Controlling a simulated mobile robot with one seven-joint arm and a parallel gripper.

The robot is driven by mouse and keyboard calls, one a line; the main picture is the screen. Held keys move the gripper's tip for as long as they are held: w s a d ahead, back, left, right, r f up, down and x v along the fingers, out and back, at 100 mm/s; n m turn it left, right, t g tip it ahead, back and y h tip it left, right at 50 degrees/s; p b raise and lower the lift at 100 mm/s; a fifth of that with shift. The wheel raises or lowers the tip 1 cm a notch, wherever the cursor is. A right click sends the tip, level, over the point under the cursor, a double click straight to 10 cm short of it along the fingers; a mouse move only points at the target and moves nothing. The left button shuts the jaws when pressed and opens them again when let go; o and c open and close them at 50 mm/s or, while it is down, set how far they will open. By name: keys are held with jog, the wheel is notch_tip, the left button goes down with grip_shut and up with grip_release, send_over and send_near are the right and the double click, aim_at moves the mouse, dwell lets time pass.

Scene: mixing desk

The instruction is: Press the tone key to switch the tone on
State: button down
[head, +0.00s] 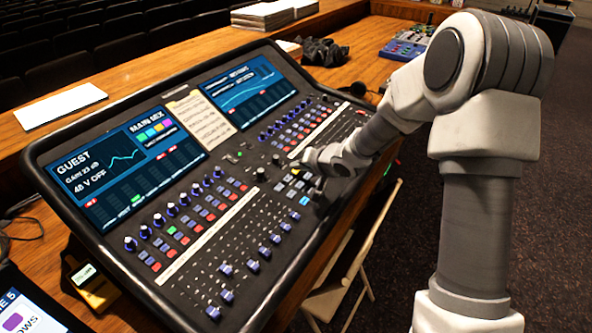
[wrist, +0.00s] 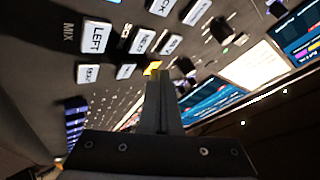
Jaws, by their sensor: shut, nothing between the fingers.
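The mixing desk (head: 300,225) has a cluster of pale keys (head: 292,185) at its middle. My gripper (wrist: 158,78) is shut and empty, its fingers together and pointing at this cluster in the wrist view. A small yellow key (wrist: 152,68) shows right at the fingertips; I cannot tell whether they touch it. No tone label is readable, so I cannot tell which key is the tone key. In the head view my arm's hand partly covers the cluster.
Two screens, the left (head: 130,165) and right (head: 243,88), stand at the desk's back with a paper note (head: 199,119) between them. Knobs (head: 171,209) and faders (head: 226,268) stick up around the keys. A folding chair (head: 355,265) stands at the desk's right front.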

aim_at(301, 176)
jog(key=shift+s+r+p, duration=0.1)
jog(key=shift+r+p, duration=0.65)
jog(key=shift+p, duration=0.25)
jog(key=shift+r, duration=0.1)
jog(key=r+p, duration=0.1)
jog(key=p, duration=0.1)
jog(key=r+p, duration=0.4)
jog(key=shift+s+d, duration=0.15)
jog(key=shift+d, duration=0.15)
jog(key=shift+f, duration=0.1)
dwell(0.3)
